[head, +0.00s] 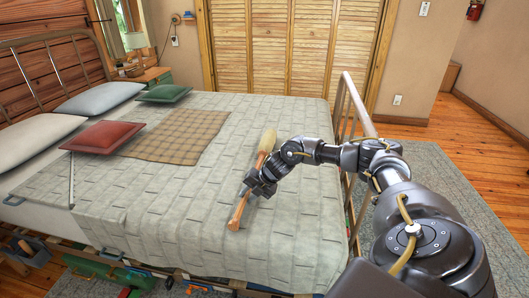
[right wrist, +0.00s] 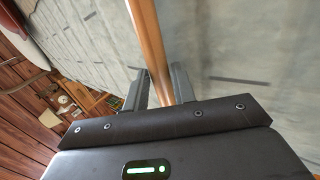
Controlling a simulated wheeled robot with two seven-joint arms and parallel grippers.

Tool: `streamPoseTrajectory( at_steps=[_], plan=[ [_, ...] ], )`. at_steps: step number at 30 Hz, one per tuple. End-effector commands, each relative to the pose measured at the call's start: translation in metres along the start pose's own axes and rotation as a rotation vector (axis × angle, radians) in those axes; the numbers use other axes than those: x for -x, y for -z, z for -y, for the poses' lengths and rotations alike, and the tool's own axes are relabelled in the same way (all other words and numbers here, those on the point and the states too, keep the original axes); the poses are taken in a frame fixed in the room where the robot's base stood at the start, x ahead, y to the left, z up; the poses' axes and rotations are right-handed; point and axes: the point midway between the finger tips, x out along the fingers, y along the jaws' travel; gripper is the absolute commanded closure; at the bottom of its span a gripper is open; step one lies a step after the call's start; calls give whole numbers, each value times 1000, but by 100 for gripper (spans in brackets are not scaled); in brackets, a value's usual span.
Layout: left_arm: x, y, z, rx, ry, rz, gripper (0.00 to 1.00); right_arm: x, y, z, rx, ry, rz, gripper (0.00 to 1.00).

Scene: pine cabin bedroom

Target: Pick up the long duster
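The long duster (head: 267,142) has a pale yellow-beige head and a slim wooden handle, which points toward the front of the bed. It is over the right part of the bed; I cannot tell whether it still touches the cover. My right gripper (head: 256,186) is at the middle of the handle. In the right wrist view the wooden handle (right wrist: 152,45) runs between the two close-set fingers of my right gripper (right wrist: 158,84), which look shut on it. The duster's head is outside the wrist view. My left gripper is not in view.
The bed's grey-green quilt (head: 165,190) is mostly clear. A red pillow (head: 103,137), a green pillow (head: 164,93) and a plaid blanket (head: 178,136) lie farther left. A metal bed rail (head: 343,125) stands close to my right arm. Louvred doors (head: 290,45) are behind.

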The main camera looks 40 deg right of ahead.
Motion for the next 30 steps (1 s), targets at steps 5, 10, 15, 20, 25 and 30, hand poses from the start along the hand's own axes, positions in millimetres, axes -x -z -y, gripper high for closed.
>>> streamPoseTrajectory(
  at_steps=[5,10,15,20,25,30],
  plan=[
    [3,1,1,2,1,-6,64,-4,0,0,0,1,1,74],
    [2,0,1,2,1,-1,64,-4,0,0,0,0,1,82],
    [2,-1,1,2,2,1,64,-3,-1,-1,1,-1,2,100],
    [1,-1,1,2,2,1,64,-3,-1,0,1,0,2,100],
    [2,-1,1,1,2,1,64,1,-1,-4,1,-2,2,100],
    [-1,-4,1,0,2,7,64,16,-1,-15,2,-4,4,100]
  ],
)
